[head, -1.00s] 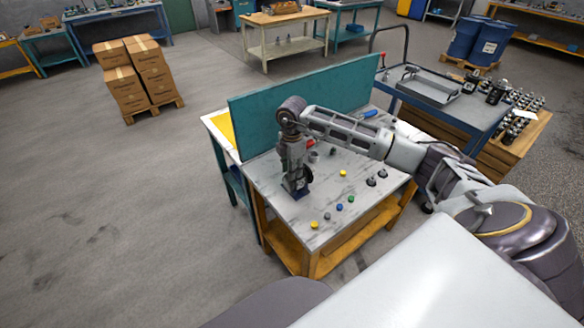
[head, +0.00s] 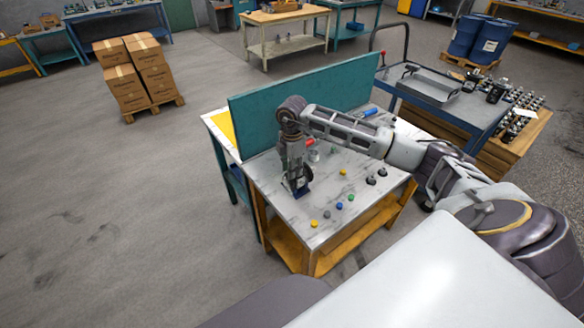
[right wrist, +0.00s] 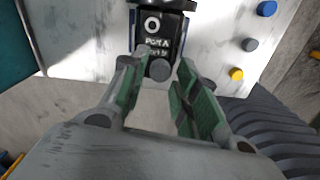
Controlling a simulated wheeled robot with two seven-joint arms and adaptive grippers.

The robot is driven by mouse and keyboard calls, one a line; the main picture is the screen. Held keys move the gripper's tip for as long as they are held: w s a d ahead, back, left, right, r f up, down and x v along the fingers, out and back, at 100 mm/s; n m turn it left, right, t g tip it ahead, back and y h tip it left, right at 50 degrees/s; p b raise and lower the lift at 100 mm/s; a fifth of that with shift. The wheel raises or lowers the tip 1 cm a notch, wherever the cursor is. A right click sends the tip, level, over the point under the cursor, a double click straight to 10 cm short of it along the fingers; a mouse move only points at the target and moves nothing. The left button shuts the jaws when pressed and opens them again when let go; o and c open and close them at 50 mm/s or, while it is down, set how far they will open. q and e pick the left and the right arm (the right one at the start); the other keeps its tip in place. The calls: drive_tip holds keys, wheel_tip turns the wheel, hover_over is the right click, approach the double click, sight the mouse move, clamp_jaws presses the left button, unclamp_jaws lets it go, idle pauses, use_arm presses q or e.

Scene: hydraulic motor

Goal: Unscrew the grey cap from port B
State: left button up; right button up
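The hydraulic motor (right wrist: 160,28) is a dark block marked PORT A and PORT B, standing on the marble-topped workbench; in the head view (head: 299,188) it sits under my right gripper. The grey cap (right wrist: 160,69) of port B shows in the right wrist view just below the labels. Port A shows as a pale ring above the labels. My right gripper (right wrist: 164,62) points at the motor with its green-padded fingers apart, one on each side of the cap. I cannot tell whether a fingertip touches it. My left gripper is not in view.
On the workbench (head: 263,179) lie loose caps: yellow (head: 314,224), grey (head: 327,216), blue (head: 339,206), green (head: 351,198) and others. A teal panel (head: 250,122) stands along the back edge. A cart with a tray (head: 430,85) is behind at right.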

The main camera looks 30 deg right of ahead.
clamp_jaws()
drive_tip(key=shift+n+b, duration=0.75)
drive_tip(key=shift+n, duration=2.15)
drive_tip(key=shift+r+n+b, duration=0.1)
drive_tip(key=shift+n+b, duration=0.5)
drive_tip(key=shift+n, duration=1.7)
drive_tip(key=shift+o, duration=0.2)
unclamp_jaws()
